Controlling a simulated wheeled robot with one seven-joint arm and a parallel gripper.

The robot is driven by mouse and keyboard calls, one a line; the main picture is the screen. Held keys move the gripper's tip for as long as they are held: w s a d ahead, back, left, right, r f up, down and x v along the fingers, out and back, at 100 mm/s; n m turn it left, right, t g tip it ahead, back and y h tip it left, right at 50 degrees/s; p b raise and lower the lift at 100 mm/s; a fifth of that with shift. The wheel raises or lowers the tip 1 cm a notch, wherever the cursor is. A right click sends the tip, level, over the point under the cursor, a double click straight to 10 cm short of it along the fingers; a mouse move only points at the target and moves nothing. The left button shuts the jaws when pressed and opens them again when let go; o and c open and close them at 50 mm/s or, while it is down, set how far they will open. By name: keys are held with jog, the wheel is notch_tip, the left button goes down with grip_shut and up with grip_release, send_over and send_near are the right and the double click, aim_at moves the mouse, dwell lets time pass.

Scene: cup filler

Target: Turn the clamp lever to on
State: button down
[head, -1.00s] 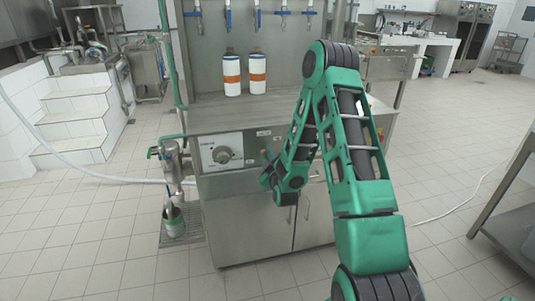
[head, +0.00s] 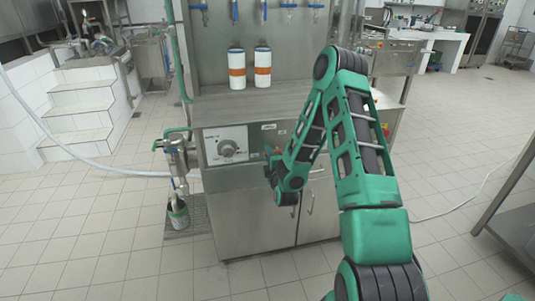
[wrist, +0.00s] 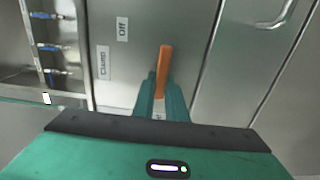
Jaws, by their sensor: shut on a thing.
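The clamp lever (wrist: 164,66) is an orange handle on the steel cabinet front. In the wrist view it stands nearly upright in the picture, between the two green fingers of my gripper (wrist: 160,88), which is shut on it. An "Off" label (wrist: 122,29) and a "Clamp" label (wrist: 103,63) lie to its left there; no "On" label shows. In the head view my gripper (head: 270,161) is at the cabinet front, right of the dial, and my arm partly hides the lever.
A control panel with a round dial (head: 227,149) is left of my gripper. Two white and orange bottles (head: 237,69) stand on the steel counter (head: 290,101). Cabinet doors with handles (head: 310,197) are below. A steel table (head: 500,220) stands at the right.

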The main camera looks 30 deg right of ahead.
jog(key=shift+a+f, duration=0.25)
jog(key=c, duration=1.8)
grip_release()
jog(key=shift+d+r, duration=0.1)
jog(key=shift+d, duration=0.05)
jog(key=v, duration=1)
jog(key=shift+s, duration=0.35)
jog(key=shift+w, duration=0.15)
